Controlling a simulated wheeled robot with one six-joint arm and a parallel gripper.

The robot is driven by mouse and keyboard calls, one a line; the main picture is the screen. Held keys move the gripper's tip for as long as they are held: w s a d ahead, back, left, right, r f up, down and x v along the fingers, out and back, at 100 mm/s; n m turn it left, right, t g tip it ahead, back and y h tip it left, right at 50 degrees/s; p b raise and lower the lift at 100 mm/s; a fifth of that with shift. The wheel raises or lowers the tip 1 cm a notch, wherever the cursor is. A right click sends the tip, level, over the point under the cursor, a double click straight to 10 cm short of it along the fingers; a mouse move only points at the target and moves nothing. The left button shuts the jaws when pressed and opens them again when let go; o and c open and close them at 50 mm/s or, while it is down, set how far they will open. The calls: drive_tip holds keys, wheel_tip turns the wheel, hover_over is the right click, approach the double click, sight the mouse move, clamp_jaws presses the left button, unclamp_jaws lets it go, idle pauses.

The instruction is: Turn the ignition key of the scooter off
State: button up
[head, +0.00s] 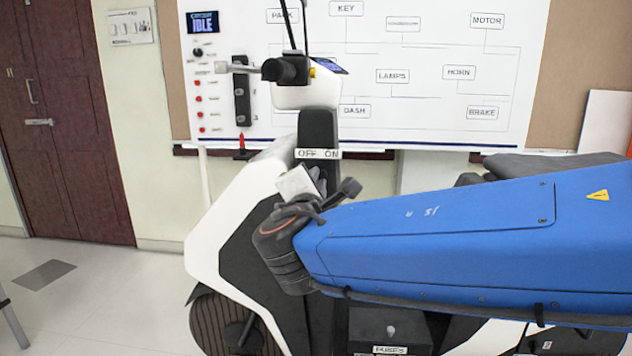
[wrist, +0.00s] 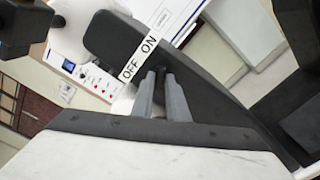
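The scooter (head: 225,215) is white and black, with a dark steering column carrying a white OFF ON label (head: 317,154). The label also shows in the wrist view (wrist: 139,58), tilted. My gripper (wrist: 160,76) has two grey fingers reaching to the dark panel just below the label, one on each side of a small dark shape at the tips. That shape may be the ignition key; its outline and turn angle cannot be made out. The fingers are close together, and whether they press on it cannot be told. In the head view my gripper (head: 318,175) is partly hidden by my wrist.
The handlebar grip (head: 287,70) stands above the column. A whiteboard (head: 440,120) behind carries labels, and its small screen (head: 202,22) reads IDLE. The scooter's dark seat (head: 530,163) is behind my blue arm. Open floor (head: 90,290) lies at the left.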

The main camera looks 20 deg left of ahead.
clamp_jaws()
drive_tip(key=shift+n, duration=0.3)
drive_tip(key=n, duration=1.1)
drive_tip(key=shift+n, duration=0.3)
idle(0.3)
